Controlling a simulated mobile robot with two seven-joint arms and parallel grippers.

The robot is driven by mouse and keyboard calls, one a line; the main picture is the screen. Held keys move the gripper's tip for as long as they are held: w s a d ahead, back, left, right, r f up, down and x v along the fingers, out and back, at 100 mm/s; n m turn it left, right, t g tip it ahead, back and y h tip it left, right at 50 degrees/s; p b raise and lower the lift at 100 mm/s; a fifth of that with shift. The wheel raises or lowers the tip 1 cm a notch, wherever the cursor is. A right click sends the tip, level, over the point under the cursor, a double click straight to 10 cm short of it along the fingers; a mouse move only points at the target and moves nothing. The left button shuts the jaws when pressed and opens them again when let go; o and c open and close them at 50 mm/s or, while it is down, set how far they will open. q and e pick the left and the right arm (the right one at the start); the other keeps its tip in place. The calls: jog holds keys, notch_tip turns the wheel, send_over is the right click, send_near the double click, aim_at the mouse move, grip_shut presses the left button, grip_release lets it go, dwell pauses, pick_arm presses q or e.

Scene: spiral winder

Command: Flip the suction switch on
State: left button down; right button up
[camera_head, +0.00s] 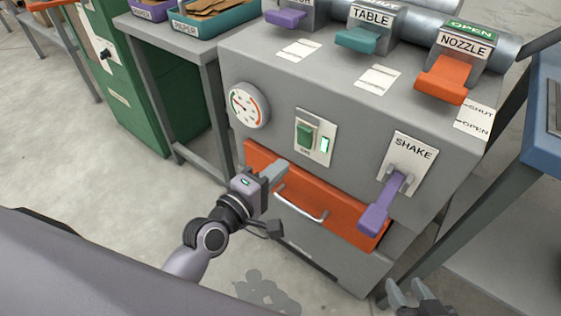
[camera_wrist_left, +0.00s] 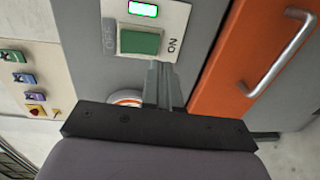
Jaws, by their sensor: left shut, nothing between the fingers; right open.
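The suction switch (camera_head: 306,134) is a green rocker on a white plate on the front of the grey machine. It also shows in the left wrist view (camera_wrist_left: 140,42), with OFF and ON marks at its two ends. The small indicator (camera_head: 325,145) beside the rocker is lit bright green-white. My left gripper (camera_head: 277,172) is shut and empty, in front of the machine, below and left of the switch in the head view. In the left wrist view its closed fingers point at the plate's edge near the rocker; contact cannot be told. My right gripper (camera_head: 408,294) is open at the bottom edge.
An orange drawer (camera_head: 345,215) with a metal handle lies below the switch. A purple SHAKE lever (camera_head: 378,212) hangs to the right. A round gauge (camera_head: 247,105) is to the left. Purple, teal and orange levers (camera_head: 445,80) line the top. A green cabinet (camera_head: 130,80) stands left.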

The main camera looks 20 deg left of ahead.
pick_arm(q)
jog(key=f+v, duration=0.1)
jog(key=v, duration=0.6)
jog(key=shift+s+f, duration=0.25)
jog(key=shift+s, duration=0.2)
pick_arm(e)
jog(key=shift+w+d, duration=0.2)
jog(key=shift+w, duration=0.1)
jog(key=shift+a+r, duration=0.1)
jog(key=shift+r, duration=0.05)
